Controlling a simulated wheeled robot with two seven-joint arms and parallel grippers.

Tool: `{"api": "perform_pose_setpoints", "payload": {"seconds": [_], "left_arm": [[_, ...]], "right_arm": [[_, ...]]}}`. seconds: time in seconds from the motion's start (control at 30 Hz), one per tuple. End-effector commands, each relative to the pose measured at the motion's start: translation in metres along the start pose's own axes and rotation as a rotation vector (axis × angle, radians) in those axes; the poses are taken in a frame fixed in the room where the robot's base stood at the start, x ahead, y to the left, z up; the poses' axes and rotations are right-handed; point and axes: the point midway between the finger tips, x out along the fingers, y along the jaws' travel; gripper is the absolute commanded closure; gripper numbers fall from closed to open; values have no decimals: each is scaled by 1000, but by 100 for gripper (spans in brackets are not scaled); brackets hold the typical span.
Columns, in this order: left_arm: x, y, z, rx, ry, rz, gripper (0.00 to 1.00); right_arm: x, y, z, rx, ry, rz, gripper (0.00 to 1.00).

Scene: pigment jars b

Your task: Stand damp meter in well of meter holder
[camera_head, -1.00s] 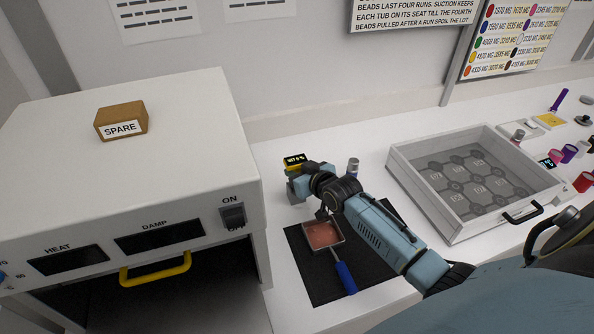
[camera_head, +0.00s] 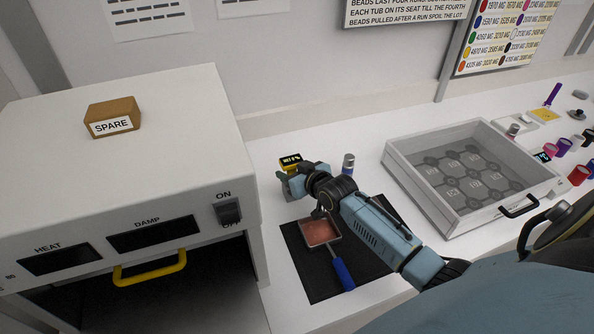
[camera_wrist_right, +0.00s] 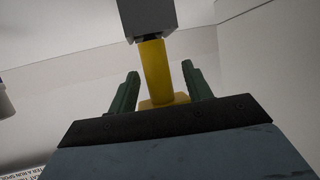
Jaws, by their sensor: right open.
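The damp meter (camera_head: 290,162) is yellow with a dark display showing lit yellow text. It stands upright at the back of the bench. In the right wrist view its yellow stem (camera_wrist_right: 156,70) runs between my fingers and meets a grey block, which looks like the meter holder (camera_wrist_right: 164,18). In the head view the grey holder (camera_head: 284,187) is mostly hidden by my gripper. My right gripper (camera_wrist_right: 158,85) is open around the stem, with a gap on both sides. My left gripper is not in view.
A tray with a blue-handled tool (camera_head: 342,272) lies on a black mat (camera_head: 375,262) below my right arm. A small jar (camera_head: 348,163) stands close behind the wrist. The oven-like cabinet (camera_head: 190,120) is at left, a grey drawer-like tray (camera_head: 400,172) at right.

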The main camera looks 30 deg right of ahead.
Motion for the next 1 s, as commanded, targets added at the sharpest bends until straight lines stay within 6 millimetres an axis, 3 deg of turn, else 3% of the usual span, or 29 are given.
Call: {"api": "perform_pose_setpoints", "payload": {"seconds": [0.23,0.7,1.0], "left_arm": [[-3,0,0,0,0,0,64],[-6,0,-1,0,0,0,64],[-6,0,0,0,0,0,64]], "right_arm": [[-24,0,0,0,-1,-1,50],[-111,0,0,-1,0,0,50],[-133,0,0,-1,1,0,50]]}}
